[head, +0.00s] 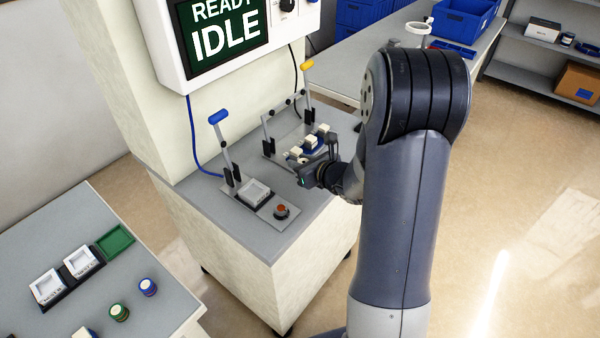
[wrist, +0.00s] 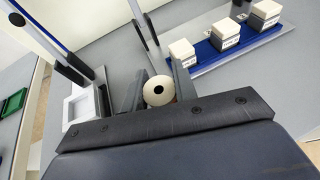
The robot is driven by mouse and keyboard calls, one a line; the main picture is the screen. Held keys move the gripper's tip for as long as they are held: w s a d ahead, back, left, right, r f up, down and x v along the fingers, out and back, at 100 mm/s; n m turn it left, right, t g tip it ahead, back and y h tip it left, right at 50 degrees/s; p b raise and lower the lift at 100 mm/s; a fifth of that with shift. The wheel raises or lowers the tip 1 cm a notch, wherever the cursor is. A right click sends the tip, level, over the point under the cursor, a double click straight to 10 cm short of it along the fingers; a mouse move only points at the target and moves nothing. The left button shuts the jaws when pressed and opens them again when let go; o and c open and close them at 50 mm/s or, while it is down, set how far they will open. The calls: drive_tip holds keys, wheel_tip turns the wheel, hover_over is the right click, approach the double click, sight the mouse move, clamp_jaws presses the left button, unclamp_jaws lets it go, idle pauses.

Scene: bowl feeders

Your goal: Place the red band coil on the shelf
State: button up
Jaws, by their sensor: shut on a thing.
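My gripper (head: 308,174) is over the grey machine bench. In the wrist view its two fingers (wrist: 158,82) are shut on a round cream coil (wrist: 158,91), seen end-on with a dark hole in its middle. Its side is hidden, so I cannot tell its band colour. No coil with a visible red band shows in either view. A grey metal shelf (head: 530,80) stands at the far right in the head view, with boxes and a small dark blue item on it.
Close by are a blue holder with cream blocks (head: 310,141), a blue-handled lever (head: 218,117), a yellow-handled lever (head: 306,65) and a red button (head: 282,211). A green-banded coil (head: 119,312) and a blue-banded coil (head: 148,287) stand on the left table. Open floor lies at right.

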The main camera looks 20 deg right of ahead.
drive_tip(key=shift+f, duration=1.9)
drive_tip(key=shift+f+b, duration=0.25)
drive_tip(key=shift+b, duration=0.35)
drive_tip(key=o, duration=1)
drive_tip(key=shift+r, duration=0.1)
drive_tip(key=shift+c, duration=0.2)
drive_tip(key=shift+r+p, duration=0.15)
drive_tip(key=shift+p, duration=0.15)
